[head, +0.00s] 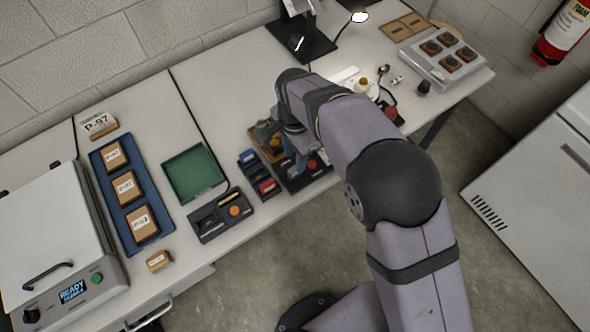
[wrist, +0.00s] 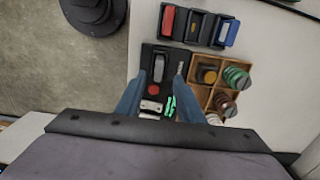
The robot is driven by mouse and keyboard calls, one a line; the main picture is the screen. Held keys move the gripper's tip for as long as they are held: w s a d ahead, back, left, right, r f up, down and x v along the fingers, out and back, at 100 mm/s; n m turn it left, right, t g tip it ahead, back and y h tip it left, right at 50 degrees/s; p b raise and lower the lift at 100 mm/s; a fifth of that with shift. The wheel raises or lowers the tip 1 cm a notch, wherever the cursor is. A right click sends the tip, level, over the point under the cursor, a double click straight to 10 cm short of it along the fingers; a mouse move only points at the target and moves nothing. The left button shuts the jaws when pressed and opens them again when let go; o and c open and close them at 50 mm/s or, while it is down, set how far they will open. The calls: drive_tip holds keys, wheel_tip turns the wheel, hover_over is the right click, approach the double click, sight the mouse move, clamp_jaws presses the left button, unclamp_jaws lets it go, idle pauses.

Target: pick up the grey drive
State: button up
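In the wrist view, an upright grey block (wrist: 159,68), which looks like the grey drive, sits in a black tray (wrist: 148,50) beside a red round button (wrist: 153,89). My gripper (wrist: 159,79) is open, its two blue fingers spread to the left and right of the grey block. I cannot tell how far above the block the fingertips are, and no contact shows. In the head view, my arm hides most of this tray, and my gripper (head: 298,165) shows only partly over it.
A wooden box (wrist: 201,95) with several coloured pieces stands close on the right. In the head view, a green tray (head: 193,172) lies left of the rack.

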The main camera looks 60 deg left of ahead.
sight(295, 172)
drive_tip(key=shift+d+f+p, duration=0.1)
drive_tip(key=shift+f+p, duration=0.85)
drive_tip(key=shift+f, duration=1.4)
clamp_jaws()
